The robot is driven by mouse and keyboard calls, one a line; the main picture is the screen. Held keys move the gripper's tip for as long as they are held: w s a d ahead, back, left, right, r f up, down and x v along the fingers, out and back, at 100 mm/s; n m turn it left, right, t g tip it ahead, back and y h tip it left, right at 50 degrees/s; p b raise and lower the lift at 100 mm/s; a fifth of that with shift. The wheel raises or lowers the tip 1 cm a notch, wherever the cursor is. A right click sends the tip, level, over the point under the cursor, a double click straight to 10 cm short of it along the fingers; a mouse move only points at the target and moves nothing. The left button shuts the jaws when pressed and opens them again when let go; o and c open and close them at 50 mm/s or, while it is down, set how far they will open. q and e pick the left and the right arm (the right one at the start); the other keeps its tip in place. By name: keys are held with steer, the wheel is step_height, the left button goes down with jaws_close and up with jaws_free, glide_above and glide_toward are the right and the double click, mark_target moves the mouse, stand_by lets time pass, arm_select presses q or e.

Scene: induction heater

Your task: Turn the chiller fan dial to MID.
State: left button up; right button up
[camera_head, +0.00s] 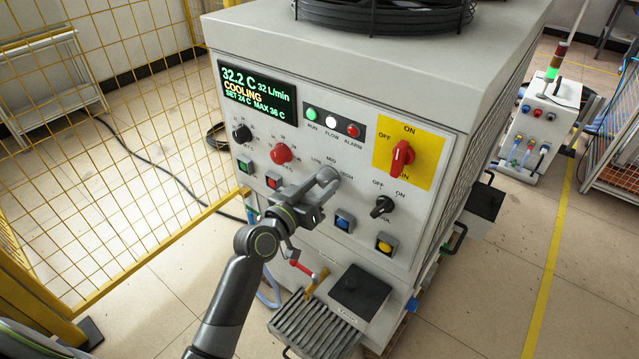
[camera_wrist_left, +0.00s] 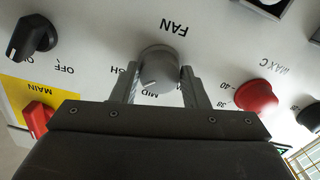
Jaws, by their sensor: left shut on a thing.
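The chiller's grey fan dial (camera_wrist_left: 158,70) shows in the left wrist view, which sees the panel upside down. The FAN label is above it there and the MID label just below it. My left gripper (camera_head: 322,183) reaches the front panel in the head view. Its two fingers sit on either side of the dial and are shut on it. A pale mark on the dial's face points down toward the MID side, but its exact alignment is hard to tell. In the head view the gripper hides most of the dial. My right gripper is in neither view.
The red setpoint knob (camera_head: 281,153) and black knob (camera_head: 242,133) are left of the gripper. The black switch (camera_head: 382,206), blue button (camera_head: 344,221) and red main switch (camera_head: 402,156) are to its right. A grated tray (camera_head: 301,328) juts out below.

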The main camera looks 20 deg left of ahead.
arm_select(q)
steer(key=shift+n+p, duration=0.35)
steer(key=shift+n, duration=0.65)
steer(key=n+p, duration=0.1)
steer(key=n, duration=0.2)
steer(key=shift+r+n, duration=0.1)
steer(key=shift+n, duration=0.2)
steer(key=shift+n+p, duration=0.85)
steer(key=shift+n, duration=0.95)
steer(key=o, duration=1)
steer(key=shift+c, duration=0.2)
